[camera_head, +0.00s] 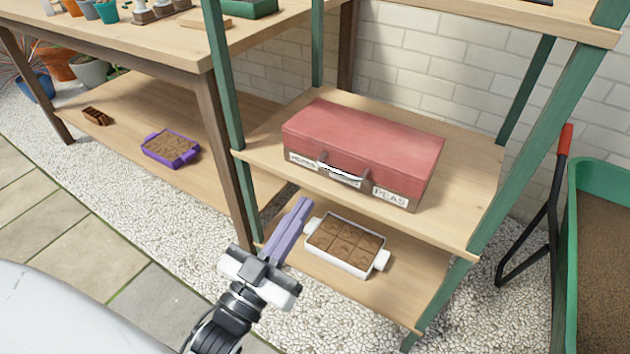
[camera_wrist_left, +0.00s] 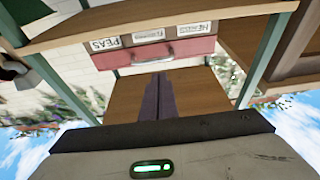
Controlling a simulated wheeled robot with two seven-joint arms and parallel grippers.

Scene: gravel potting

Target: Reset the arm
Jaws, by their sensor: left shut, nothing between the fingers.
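My left gripper (camera_head: 291,232) reaches in from the bottom of the head view, its long purple fingers closed together and empty. Its tips are just left of a white tray (camera_head: 311,245) of brown soil blocks on the low shelf; I cannot tell if they touch it. In the left wrist view the closed fingers (camera_wrist_left: 158,95) point toward the wooden shelf, with the red case (camera_wrist_left: 150,55) beyond. My right gripper is not in view.
A red case (camera_head: 365,140) labelled PEAS lies on the middle shelf (camera_head: 470,205). Green posts (camera_head: 225,85) frame the shelves. A wooden table (camera_head: 120,50) is at left, with a purple tray (camera_head: 186,158) on its lower shelf. A green wheelbarrow (camera_head: 600,180) stands right.

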